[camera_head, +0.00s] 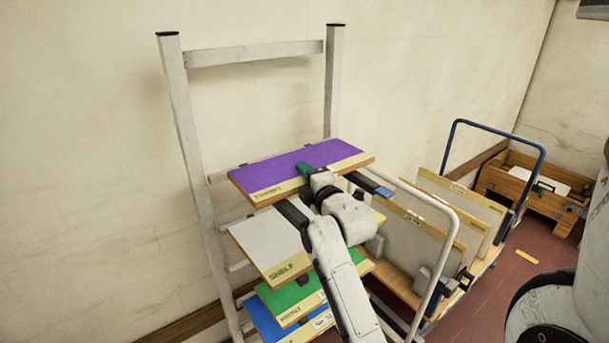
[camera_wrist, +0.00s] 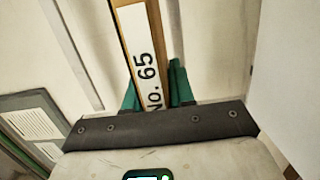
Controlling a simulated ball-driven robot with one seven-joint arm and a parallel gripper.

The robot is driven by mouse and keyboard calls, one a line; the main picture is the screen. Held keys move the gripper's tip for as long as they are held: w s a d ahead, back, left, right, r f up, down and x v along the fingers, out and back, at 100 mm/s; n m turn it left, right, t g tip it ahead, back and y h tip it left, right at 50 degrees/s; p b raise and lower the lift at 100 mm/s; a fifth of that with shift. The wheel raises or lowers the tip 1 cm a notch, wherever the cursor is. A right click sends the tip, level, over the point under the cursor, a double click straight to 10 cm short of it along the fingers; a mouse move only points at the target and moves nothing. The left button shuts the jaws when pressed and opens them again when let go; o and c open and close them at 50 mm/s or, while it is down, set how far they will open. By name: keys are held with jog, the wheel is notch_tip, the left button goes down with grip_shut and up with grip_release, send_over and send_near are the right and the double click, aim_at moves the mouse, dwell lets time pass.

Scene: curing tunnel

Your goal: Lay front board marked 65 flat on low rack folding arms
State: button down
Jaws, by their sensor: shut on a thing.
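The purple front board (camera_head: 300,165) has a pale edge strip with lettering and looks roughly level at the top of the boards on the rack. In the wrist view its narrow edge, labelled No. 65 (camera_wrist: 146,60), stands between my green fingers. My gripper (camera_head: 308,168) is shut on this edge from the near side. The low rack (camera_head: 180,110) is a pale metal frame against the wall. A dark folding arm with a blue tip (camera_head: 372,187) shows near the board's right end. Whether the board touches the arms is hidden.
Below are a white board marked SHELF (camera_head: 268,243), a green board (camera_head: 290,297) and a blue board (camera_head: 262,320), closely stacked. A trolley (camera_head: 452,225) with upright boards stands at right. A wooden crate (camera_head: 530,190) is behind it.

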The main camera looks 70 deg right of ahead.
jog(key=shift+f+b, duration=0.5)
jog(key=shift+b, duration=0.05)
jog(key=c, duration=0.9)
grip_release()
jog(key=shift+f, duration=0.1)
jog(key=shift+b+v, duration=1.3)
jog(key=shift+v, duration=4.1)
